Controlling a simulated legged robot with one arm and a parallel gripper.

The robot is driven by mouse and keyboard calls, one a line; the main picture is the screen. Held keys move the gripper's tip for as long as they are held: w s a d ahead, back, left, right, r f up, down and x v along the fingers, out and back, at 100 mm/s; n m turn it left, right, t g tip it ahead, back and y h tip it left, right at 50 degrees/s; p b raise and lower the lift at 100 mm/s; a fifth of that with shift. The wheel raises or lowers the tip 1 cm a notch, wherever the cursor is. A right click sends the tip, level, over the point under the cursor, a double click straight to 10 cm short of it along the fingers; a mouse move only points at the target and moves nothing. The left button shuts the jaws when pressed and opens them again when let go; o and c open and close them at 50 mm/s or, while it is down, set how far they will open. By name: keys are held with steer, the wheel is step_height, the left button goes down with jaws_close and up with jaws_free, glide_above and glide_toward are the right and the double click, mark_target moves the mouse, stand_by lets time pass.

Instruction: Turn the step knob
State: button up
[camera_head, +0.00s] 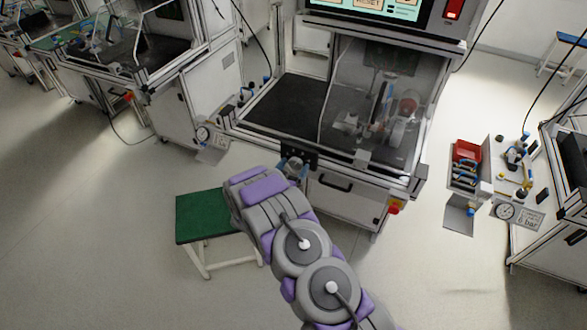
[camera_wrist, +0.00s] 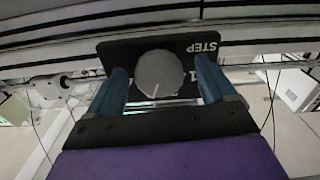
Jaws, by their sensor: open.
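The step knob (camera_wrist: 160,73) is a round grey knob on a black plate (camera_wrist: 112,53) in the wrist view. The plate carries the word STEP, upside down in this view. A pale mark on the knob points toward the picture's bottom, slightly left. My gripper (camera_wrist: 160,66) is open, with one blue finger on each side of the knob and a visible gap on both sides. I cannot tell how far the fingertips reach along the knob's depth. In the head view my gripper (camera_head: 293,164) is at the small black panel (camera_head: 304,150) on the workstation's front edge; the knob is hidden there.
The workstation (camera_head: 345,205) has a clear cover (camera_head: 350,105) over its parts and a red-and-yellow button (camera_head: 394,208) at lower right. A green-topped stool (camera_head: 200,215) stands left of my arm. Open floor lies around.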

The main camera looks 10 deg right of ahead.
steer(key=shift+w+d, duration=0.1)
steer(key=shift+w, duration=0.05)
steer(key=c, duration=1.1)
